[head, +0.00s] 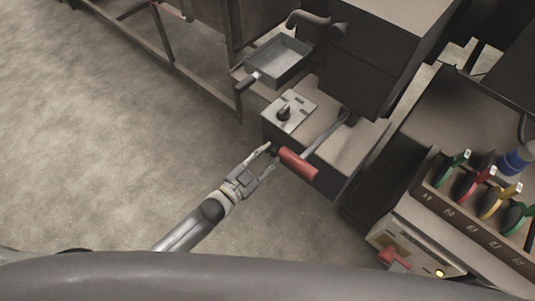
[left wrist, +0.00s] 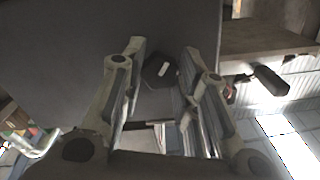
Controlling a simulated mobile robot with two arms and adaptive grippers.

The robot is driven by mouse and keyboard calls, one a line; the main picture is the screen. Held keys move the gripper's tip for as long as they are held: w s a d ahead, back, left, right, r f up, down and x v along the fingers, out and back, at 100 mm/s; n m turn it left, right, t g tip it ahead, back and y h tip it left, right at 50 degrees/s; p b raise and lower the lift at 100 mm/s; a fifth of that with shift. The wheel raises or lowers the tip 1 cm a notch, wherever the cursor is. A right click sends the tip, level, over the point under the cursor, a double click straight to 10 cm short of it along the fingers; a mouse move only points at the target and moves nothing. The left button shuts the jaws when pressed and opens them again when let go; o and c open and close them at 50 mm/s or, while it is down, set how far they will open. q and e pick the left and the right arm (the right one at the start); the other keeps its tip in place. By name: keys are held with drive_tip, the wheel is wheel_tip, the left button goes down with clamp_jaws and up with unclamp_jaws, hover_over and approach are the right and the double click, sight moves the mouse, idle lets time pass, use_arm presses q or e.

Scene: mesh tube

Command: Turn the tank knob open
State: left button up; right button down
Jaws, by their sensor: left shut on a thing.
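The tank knob (left wrist: 161,71) is a small dark knob with a white mark, on a flat dark grey face in the left wrist view. The white mark is near upright, leaning slightly right at its top. In the head view, the knob (head: 275,149) is a small dark shape at the front of the grey machine (head: 322,131), partly hidden by fingers and red handle. My left gripper (head: 267,160) reaches it from the lower left. My right gripper is out of view.
A red-handled lever (head: 297,163) sits close to the right of my left gripper. Above is a metal plate with a black switch (head: 284,113) and a shallow tray (head: 279,61). A rack (head: 470,222) with coloured tools stands at right. The floor at left is clear.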

use_arm(q)
drive_tip(key=n, duration=0.3)
drive_tip(key=shift+n, duration=0.4)
drive_tip(key=n, duration=0.2)
drive_tip(key=shift+s+f+n, duration=0.1)
drive_tip(key=shift+n, duration=0.2)
drive_tip(key=n, duration=0.3)
drive_tip(key=shift+n, duration=0.3)
drive_tip(key=n+b, duration=0.1)
drive_tip(key=n, duration=0.1)
drive_tip(key=shift+n, duration=0.4)
drive_tip(key=n+b, duration=0.1)
drive_tip(key=n, duration=0.4)
drive_tip(key=shift+b, duration=0.35)
drive_tip(key=n+b, duration=0.2)
drive_tip(key=n, duration=0.2)
drive_tip(key=shift+n, duration=0.3)
drive_tip(key=shift+n+b, duration=0.55)
drive_tip(key=shift+n, duration=0.65)
